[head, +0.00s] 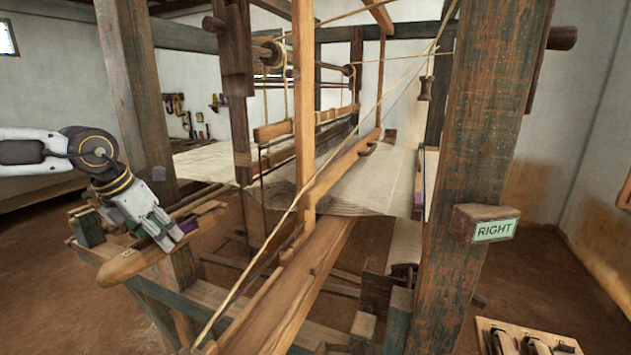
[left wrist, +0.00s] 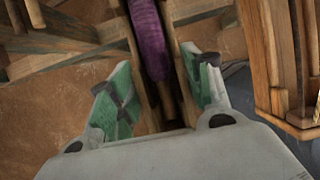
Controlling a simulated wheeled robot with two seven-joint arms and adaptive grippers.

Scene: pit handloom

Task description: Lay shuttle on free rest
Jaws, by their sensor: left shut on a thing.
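My left gripper (head: 172,240) reaches in from the left and is shut on a wooden boat-shaped shuttle (head: 128,266). The shuttle points toward the lower left, and part of it is hidden behind the fingers. In the left wrist view, the green-padded fingers (left wrist: 165,95) stand on either side of the shuttle, and its purple yarn (left wrist: 148,38) shows between them. The shuttle is in front of the loom's left post; whether it touches the beam below I cannot tell. I cannot tell which part is the free rest. My right gripper is not in view.
The loom's right post (head: 482,130) carries a block with a RIGHT sign (head: 496,230). A long slanted beam (head: 290,290) crosses the middle, with pale cloth (head: 380,185) behind it. A wooden tray (head: 483,322) holding dark items sits at the lower right. Open floor lies at the right.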

